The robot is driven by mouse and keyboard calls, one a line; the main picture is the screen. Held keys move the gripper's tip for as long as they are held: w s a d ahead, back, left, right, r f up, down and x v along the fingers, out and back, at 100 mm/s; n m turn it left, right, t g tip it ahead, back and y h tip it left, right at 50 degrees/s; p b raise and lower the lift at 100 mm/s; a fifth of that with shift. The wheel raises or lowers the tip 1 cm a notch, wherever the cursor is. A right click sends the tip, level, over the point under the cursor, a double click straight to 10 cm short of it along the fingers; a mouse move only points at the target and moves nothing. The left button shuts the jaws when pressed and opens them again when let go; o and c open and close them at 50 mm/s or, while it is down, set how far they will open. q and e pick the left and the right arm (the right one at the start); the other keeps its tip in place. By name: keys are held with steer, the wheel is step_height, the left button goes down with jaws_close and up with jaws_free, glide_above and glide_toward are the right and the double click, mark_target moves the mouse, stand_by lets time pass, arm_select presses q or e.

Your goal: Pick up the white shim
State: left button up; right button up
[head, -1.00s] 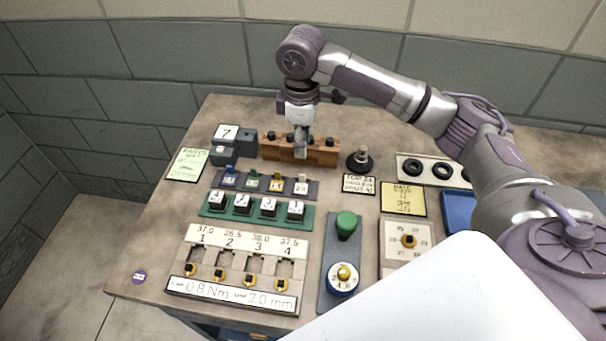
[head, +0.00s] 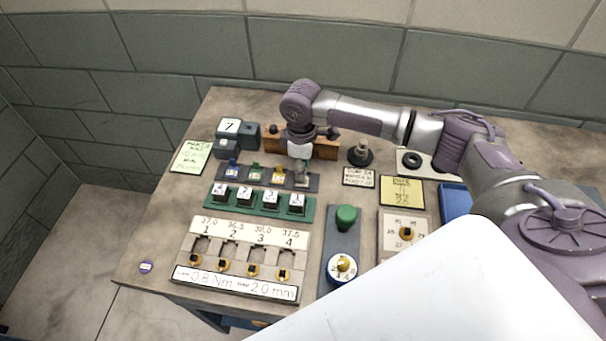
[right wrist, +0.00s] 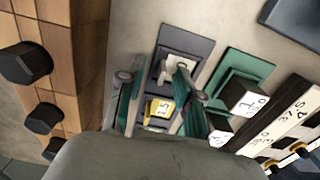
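The white shim (right wrist: 177,62) shows in the right wrist view as a small pale piece at the end of the dark grey shim holder (right wrist: 204,45). My right gripper (right wrist: 162,75) is open, its fingertips close to the white shim, one on each side as far as I can see. In the head view my right gripper (head: 301,176) points down over the right end of the shim holder (head: 226,172) and hides most of the white shim. Whether a finger touches it I cannot tell. My left gripper is not in view.
Blue (head: 233,168), green (head: 255,172) and yellow (head: 279,175) shims stand left in the same holder. A green rack of white-topped blocks (head: 208,200) lies in front. A wooden block with black knobs (head: 328,149) stands behind. A green knob (head: 345,215) is at front right.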

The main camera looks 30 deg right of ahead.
jaws_close()
steer(key=shift+r, duration=0.1)
steer(key=shift+r, duration=0.55)
step_height(320, 180, up, 2)
steer(key=shift+r+b, duration=0.25)
steer(key=shift+b, duration=0.3)
steer(key=s+d+r+b, duration=0.1)
steer(key=s+d+r, duration=0.2)
steer(key=s+r, duration=0.4)
steer(key=s, duration=0.4)
steer(key=shift+d+r, duration=0.15)
steer(key=shift+d, duration=0.15)
